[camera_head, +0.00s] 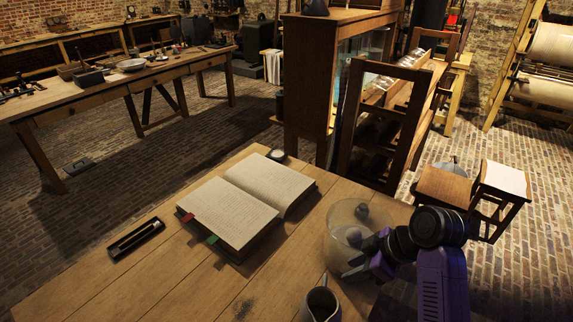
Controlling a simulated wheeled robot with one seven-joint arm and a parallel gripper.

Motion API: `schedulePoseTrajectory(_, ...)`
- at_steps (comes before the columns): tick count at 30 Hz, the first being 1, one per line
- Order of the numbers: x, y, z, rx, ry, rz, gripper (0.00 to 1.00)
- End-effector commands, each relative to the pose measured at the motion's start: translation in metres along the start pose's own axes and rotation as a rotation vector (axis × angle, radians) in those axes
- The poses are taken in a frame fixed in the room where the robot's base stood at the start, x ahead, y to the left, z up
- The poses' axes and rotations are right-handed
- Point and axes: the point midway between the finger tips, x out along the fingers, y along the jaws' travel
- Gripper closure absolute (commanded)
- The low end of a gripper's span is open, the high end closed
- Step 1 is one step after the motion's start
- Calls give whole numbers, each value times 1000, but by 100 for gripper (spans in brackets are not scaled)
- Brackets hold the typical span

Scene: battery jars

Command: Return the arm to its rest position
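My arm (440,265), purple and black, rises at the lower right of the head view, over the right end of the wooden table. It is bent, and its far end points left and down. My gripper (356,264) is at that end, overlapping a round clear glass jar (337,222) in the picture. I cannot tell whether it is inside, behind or in front of the glass. Its fingers are small and dark, and their opening cannot be made out. Small dark rounded shapes show through the glass.
The table (150,285) also holds an open book (245,205), a pen tray (136,239), a small round object (277,155) and a metal jug (320,303) near the jar. A cabinet (310,75) and wooden frame stand behind. Stools (445,187) stand right.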

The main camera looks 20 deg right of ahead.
Motion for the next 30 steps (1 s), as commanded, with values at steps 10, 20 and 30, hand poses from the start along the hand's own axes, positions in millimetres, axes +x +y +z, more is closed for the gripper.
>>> schedulePoseTrajectory(10, -17, 57, -33, 174, 149, 247, 68)
schedulePoseTrajectory(20, -44, 65, -25, 434, 489, 659, 68)
schedulePoseTrajectory(30, -82, -28, 7, 510, 768, 808, 68)
